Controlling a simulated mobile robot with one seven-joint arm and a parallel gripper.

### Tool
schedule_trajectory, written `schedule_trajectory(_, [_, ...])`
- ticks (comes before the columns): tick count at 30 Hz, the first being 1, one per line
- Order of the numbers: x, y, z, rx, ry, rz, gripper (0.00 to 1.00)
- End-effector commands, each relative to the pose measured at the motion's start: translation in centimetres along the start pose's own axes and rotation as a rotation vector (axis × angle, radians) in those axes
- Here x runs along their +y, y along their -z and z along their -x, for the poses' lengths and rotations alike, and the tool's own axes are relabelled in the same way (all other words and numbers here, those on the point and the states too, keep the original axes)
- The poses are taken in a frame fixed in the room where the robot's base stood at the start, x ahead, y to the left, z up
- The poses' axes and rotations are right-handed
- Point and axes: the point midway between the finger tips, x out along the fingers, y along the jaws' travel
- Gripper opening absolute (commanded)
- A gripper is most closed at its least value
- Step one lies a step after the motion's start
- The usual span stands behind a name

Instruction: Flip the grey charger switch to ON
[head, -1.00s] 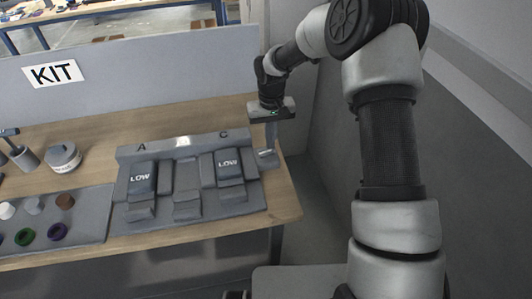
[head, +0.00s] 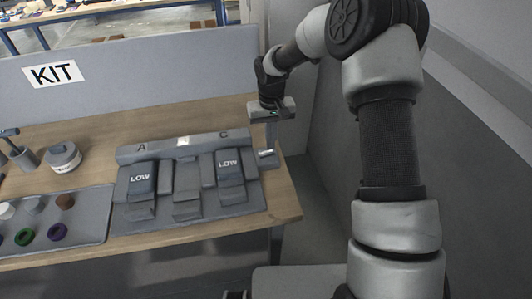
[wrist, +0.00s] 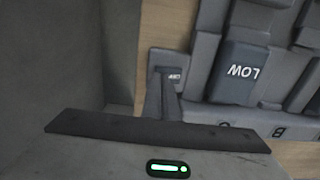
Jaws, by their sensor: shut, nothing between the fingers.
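The grey charger switch (head: 266,154) sits at the right end of the lift-column panel, near the table's right edge. In the wrist view it is a small grey block (wrist: 172,58) with a pale label whose wording I cannot read. My gripper (head: 275,140) is above and beside the switch, pointing down. Its fingers are shut and empty. In the wrist view the fingertips (wrist: 164,75) overlap the switch block beside the label. I cannot tell whether they touch it, and the switch position is unclear.
The grey panel (head: 190,214) holds columns under letters A and C, two of them with LOW blocks (head: 229,162). A tray (head: 90,232) with coloured rings lies left, a round container (head: 64,157) behind it. A grey wall (head: 320,130) stands close on the right.

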Motion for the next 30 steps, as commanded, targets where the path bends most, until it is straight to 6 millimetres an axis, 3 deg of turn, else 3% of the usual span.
schedule_trajectory(30, [0.01,0.0,-0.82,0.0,0.0,0.0,0.0])
